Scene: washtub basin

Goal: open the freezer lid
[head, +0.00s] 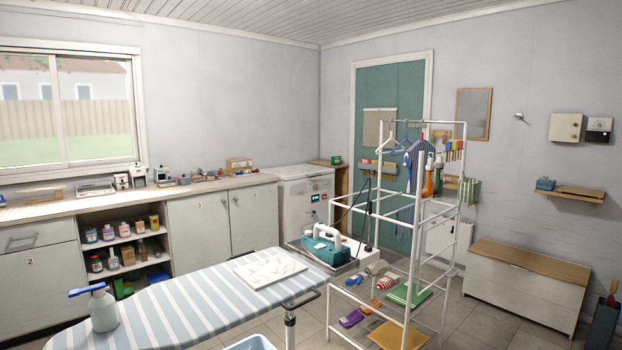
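A white box-shaped appliance (305,199) stands in the back corner, at the right end of the counter. It has a flat top and a small lit display on its front, and I take it for the freezer. Its lid (303,171) looks shut. The clothes rack and the steam iron station partly hide its lower front and right side. No handle on the lid can be made out at this distance. My gripper is not in view.
A striped ironing board (190,308) bearing a teal steam iron (322,245) and spray bottle (103,308) crosses the foreground. A white clothes rack (413,250) stands right of it. A wood-topped white chest (525,285) is by the right wall. Some floor shows between rack and chest.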

